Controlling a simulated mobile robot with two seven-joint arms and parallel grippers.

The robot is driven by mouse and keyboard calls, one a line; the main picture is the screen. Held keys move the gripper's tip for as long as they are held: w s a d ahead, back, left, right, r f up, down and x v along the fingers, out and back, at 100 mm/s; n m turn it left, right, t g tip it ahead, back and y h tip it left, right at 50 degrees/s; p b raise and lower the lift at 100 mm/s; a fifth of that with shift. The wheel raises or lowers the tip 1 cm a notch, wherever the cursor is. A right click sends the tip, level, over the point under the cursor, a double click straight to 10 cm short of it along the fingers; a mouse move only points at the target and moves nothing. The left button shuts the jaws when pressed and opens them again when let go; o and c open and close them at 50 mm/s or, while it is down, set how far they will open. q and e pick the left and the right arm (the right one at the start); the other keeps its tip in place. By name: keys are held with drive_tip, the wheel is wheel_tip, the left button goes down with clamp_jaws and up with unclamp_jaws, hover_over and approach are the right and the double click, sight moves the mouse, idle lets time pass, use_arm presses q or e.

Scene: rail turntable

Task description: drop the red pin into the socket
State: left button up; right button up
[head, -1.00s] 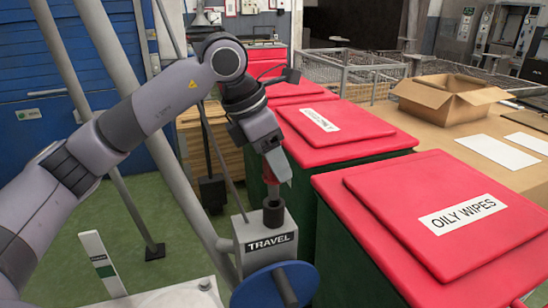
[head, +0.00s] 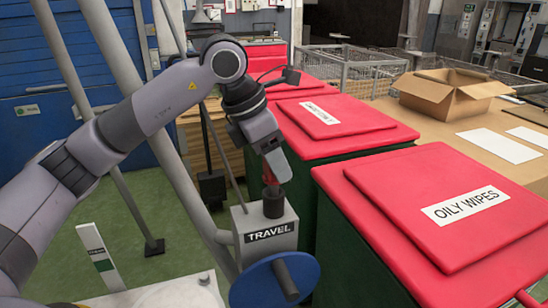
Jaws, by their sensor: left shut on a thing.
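The red pin (head: 269,178) is in my left gripper (head: 276,170), which is shut on it and mostly covers it. The socket (head: 273,204) is a dark, round, upright collar on top of the grey box (head: 266,238) labelled TRAVEL. The gripper and pin are right above the socket. The pin's lower end is close to the socket mouth; I cannot tell whether it is inside. My right gripper is out of view.
A blue handwheel (head: 260,288) is on the front of the TRAVEL box. Red-lidded bins, one marked OILY WIPES (head: 420,232), stand close on the right. A sloping grey pole (head: 148,120) is behind my left arm. An open cardboard box (head: 452,101) is farther back.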

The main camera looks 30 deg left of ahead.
use_arm(q)
drive_tip(key=shift+f+b, duration=1.05)
drive_tip(key=shift+f, duration=0.4)
drive_tip(key=o, duration=1.2)
drive_tip(key=shift+o, duration=0.2)
drive_tip(key=shift+r, duration=0.1)
drive_tip(key=v, duration=0.7)
